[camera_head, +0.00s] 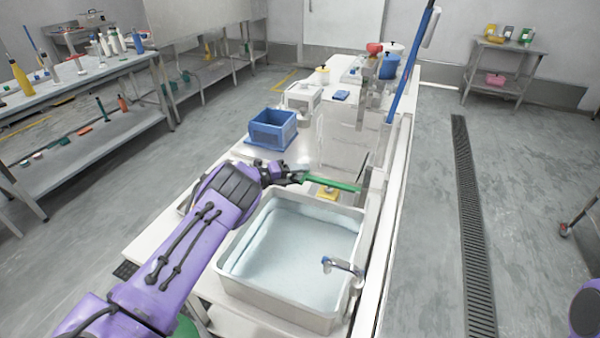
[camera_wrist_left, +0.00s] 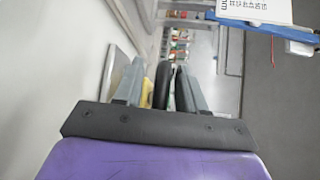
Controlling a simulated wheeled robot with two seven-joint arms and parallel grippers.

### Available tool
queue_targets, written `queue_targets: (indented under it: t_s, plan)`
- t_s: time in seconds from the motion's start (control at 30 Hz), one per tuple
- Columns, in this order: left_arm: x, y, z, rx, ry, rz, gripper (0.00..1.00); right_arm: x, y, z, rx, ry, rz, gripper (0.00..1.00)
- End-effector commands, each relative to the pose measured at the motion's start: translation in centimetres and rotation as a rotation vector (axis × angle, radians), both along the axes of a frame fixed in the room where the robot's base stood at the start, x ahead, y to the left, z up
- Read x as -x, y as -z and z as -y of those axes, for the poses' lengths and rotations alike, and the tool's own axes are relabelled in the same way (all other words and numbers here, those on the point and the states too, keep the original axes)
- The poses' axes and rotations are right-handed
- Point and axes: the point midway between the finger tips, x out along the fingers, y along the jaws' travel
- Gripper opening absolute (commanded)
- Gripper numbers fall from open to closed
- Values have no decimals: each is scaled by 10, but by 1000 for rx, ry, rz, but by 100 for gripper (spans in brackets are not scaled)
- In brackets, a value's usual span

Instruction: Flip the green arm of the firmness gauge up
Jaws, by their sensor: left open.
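The green arm (camera_head: 332,184) of the firmness gauge lies almost level in the head view, behind the water-filled sink. Its right end meets a grey upright plate (camera_head: 376,186). A yellow block (camera_head: 328,194) sits just below the green arm. My left gripper (camera_head: 298,178) is at the left end of the green arm, with its jaws open. I cannot tell whether it touches the arm. In the left wrist view the two fingers (camera_wrist_left: 160,82) stand apart, with yellow showing behind the left one. The green arm is not clear there. My right gripper is not in view.
The sink (camera_head: 290,255) with a tap (camera_head: 342,265) lies in front of the gauge. A blue crate (camera_head: 272,130) stands behind my left gripper. A blue pole (camera_head: 410,65) leans at the right edge of the white counter. The floor to the right is mostly clear.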

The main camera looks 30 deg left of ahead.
Motion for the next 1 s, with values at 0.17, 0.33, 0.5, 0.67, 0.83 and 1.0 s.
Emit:
queue_targets:
  t_s: [0.17,0.33,0.5,0.67,0.83,1.0]
  plan:
    - [-2,1,2,0,0,0,40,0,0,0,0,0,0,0]
    - [-2,1,2,0,1,0,11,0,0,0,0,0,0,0]
    - [-1,2,2,-2,1,-2,0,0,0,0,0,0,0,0]
    - [-1,-1,1,-19,-1,-5,0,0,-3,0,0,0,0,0]
    - [-2,-15,-2,-78,-5,-10,0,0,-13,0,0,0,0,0]
    - [-5,-39,-10,-192,-18,-17,0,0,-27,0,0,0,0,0]
